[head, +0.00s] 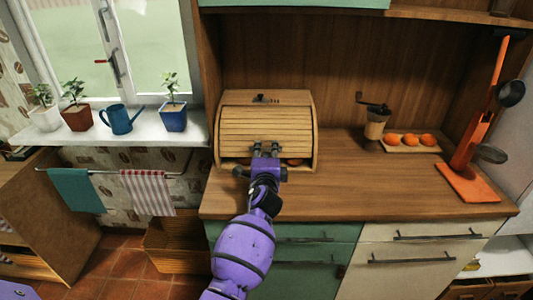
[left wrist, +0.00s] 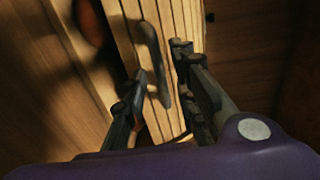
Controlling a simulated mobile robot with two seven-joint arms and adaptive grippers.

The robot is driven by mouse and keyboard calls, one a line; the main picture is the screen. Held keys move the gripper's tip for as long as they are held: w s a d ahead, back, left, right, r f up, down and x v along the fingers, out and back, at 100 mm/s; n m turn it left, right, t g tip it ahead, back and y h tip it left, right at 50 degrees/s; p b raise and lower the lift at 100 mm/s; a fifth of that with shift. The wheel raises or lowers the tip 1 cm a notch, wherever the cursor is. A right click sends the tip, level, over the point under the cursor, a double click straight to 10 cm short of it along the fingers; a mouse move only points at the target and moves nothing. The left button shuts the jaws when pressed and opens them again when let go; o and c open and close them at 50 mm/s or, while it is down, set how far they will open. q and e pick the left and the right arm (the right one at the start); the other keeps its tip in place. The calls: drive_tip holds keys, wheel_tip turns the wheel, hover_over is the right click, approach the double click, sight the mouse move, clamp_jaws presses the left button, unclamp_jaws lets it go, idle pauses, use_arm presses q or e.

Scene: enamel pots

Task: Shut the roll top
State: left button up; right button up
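The roll top (head: 265,125) is the slatted wooden shutter of a bread box (head: 309,140) on the counter. It is mostly lowered, with a dark gap along the bottom where something brown (head: 294,162) shows inside. My left gripper (head: 266,149) is at the front of the shutter, near its lower edge. In the left wrist view, a dark curved handle (left wrist: 152,62) stands out from the pale slats (left wrist: 127,40). My left gripper's fingers (left wrist: 165,88) are apart, with the handle in the space between them; I cannot tell whether they touch it. My right gripper is not in view.
A coffee grinder (head: 376,124), a board with orange fruits (head: 408,139) and an orange stand (head: 470,183) are to the right on the counter (head: 345,190). The counter's middle is clear.

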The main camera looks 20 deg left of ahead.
use_arm(q)
clamp_jaws()
drive_tip(key=shift+f, duration=0.15)
